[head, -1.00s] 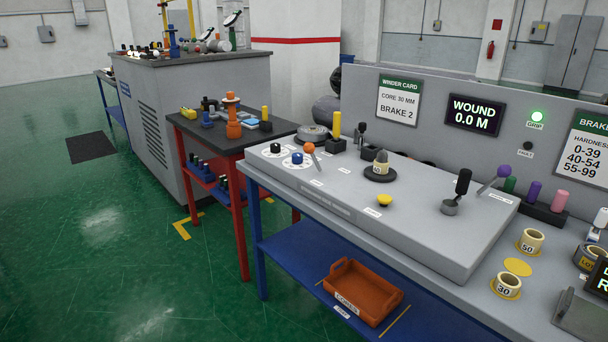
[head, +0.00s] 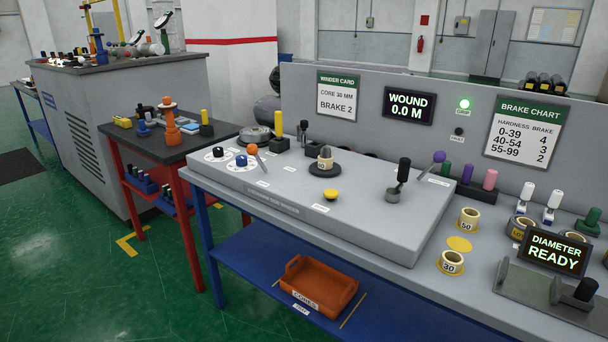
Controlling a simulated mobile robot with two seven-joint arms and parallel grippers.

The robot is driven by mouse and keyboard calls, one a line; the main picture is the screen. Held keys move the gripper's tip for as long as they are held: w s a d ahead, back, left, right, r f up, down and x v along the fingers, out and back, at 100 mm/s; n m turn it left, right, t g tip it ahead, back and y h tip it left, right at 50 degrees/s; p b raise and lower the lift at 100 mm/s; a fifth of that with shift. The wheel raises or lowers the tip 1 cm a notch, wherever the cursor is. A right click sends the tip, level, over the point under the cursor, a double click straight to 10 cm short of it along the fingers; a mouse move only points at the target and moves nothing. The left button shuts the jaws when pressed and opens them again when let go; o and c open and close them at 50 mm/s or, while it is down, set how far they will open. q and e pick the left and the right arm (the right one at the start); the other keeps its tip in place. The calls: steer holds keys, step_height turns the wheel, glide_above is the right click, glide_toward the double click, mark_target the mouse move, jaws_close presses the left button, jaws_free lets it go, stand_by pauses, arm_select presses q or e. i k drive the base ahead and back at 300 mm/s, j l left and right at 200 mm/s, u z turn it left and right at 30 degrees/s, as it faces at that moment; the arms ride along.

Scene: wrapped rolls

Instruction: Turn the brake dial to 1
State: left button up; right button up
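Two round white dials sit at the left end of the grey console (head: 350,228) in the head view. One has a black knob (head: 218,152), the other a blue knob (head: 241,160). Their labels and numbers are too small to read, so I cannot tell which is the brake dial or where either points. The winder card (head: 337,97) on the back panel reads core 30 mm and brake 2. Neither of my grippers is in view.
An orange-knobbed lever (head: 253,149) stands close beside the blue knob. A core on a dark spindle (head: 325,160), a yellow button (head: 331,194) and a black-handled lever (head: 403,170) are further right. A brake chart (head: 526,133) and a diameter display (head: 555,252) are at the right. An orange tray (head: 318,288) lies below.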

mark_target(218, 151)
steer(key=i+j+z, duration=0.25)
steer(key=i+j, duration=0.15)
steer(key=j, duration=0.2)
steer(key=i+j+z, duration=0.15)
steer(key=j, duration=0.15)
steer(key=i+j+z, duration=0.15)
steer(key=j, duration=0.2)
steer(key=i+j+z, duration=0.15)
steer(key=j, duration=0.2)
